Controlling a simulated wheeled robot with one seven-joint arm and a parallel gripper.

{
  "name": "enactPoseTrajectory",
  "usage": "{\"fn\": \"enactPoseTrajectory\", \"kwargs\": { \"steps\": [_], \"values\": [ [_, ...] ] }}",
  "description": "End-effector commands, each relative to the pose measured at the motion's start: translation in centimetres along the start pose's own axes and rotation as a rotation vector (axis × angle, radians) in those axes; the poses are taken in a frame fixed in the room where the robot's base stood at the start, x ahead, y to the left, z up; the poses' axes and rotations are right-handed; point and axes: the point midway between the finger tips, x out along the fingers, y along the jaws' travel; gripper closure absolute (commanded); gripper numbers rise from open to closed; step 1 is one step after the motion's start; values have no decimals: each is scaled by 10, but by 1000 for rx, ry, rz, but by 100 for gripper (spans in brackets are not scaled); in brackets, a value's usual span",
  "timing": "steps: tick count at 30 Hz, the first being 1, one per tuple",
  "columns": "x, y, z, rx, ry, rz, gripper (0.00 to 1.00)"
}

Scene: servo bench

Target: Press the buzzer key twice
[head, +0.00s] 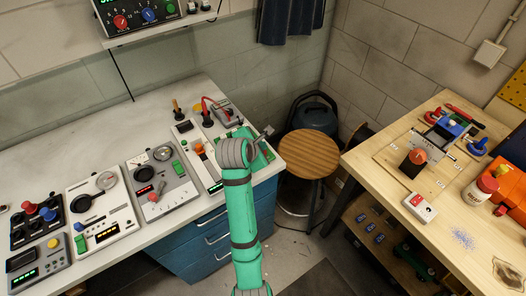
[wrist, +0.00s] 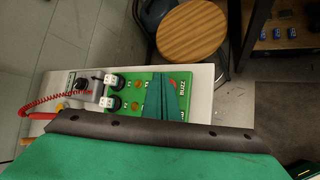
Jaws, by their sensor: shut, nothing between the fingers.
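A green board (wrist: 145,90) marked BUZZ lies on a pale base near the end of the bench, with two black round parts and several brass contacts on it. It also shows in the head view (head: 264,156), partly behind my arm. My gripper (wrist: 163,98) is shut and empty, with its teal fingers over the right half of the board, beside the BUZZ lettering. The buzzer key itself cannot be made out and seems hidden behind the fingers. I cannot tell whether the fingers touch it.
A red coiled cable (wrist: 45,101) runs left of the board. Several instrument panels, one with a dial (head: 105,180), line the white bench to the left. A round wooden stool (head: 309,153) stands past the bench end. A wooden table (head: 385,165) with parts is at right.

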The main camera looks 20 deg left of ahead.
Motion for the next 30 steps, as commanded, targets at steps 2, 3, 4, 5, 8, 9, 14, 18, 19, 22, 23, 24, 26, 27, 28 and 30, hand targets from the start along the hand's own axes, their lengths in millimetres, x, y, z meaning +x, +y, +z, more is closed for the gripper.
{"fn": "enactPoseTrajectory", "kwargs": {
  "steps": [2, 3, 4, 5, 8, 9, 14, 18, 19, 22, 23, 24, 26, 27, 28, 30],
  "values": [
    [2, -1, -2, 0, 0, 0, 100],
    [3, -2, -2, 0, 0, 0, 100],
    [3, -2, -2, 0, 0, 0, 100],
    [3, -2, -2, 0, 0, 1, 100],
    [3, -2, -2, 0, 0, 1, 100],
    [3, -2, -2, 0, 0, 1, 100],
    [3, -2, -2, 0, 0, 0, 100],
    [4, -2, -2, 0, 0, 0, 100],
    [4, -2, -3, 0, 0, 0, 100],
    [5, -3, -3, 0, 0, 0, 100],
    [5, -3, -3, 0, 0, 0, 100],
    [5, -3, -4, 0, 0, 0, 100],
    [6, -4, -4, 0, 0, 0, 100],
    [6, -4, -4, 0, 0, 0, 100],
    [6, -4, -4, 0, 0, 0, 100],
    [7, -5, -5, 0, 0, -1, 100]
  ]
}}
